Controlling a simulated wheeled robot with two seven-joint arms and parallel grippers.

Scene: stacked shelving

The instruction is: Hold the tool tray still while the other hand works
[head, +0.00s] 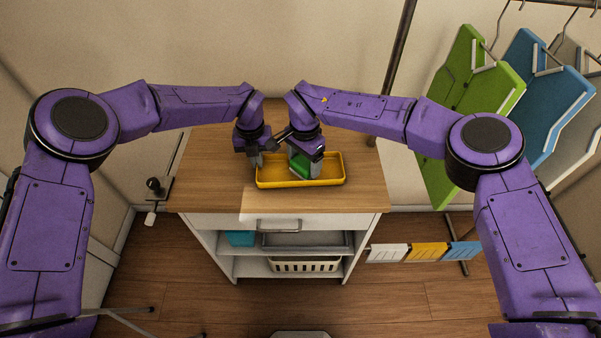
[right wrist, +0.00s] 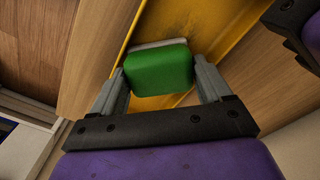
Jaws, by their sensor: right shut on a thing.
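The yellow tool tray (head: 330,181) sits on the wooden top of a white cabinet, and its yellow inside also shows in the right wrist view (right wrist: 209,36). My left gripper (head: 255,162) is at the tray's left end, fingers pointing down by the rim. The picture is too small to tell whether its fingers are closed on the rim. My right gripper (head: 301,168) is shut on a green block (right wrist: 160,72) with a pale edge, over the tray. In the right wrist view the block is between both fingers. Whether it touches the tray floor is unclear.
The wooden top (head: 215,165) is clear to the left of the tray. Shelves below hold a blue bin (head: 240,238) and a cream basket (head: 305,265). Green (head: 462,110) and blue (head: 545,90) boards hang from a rack at right.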

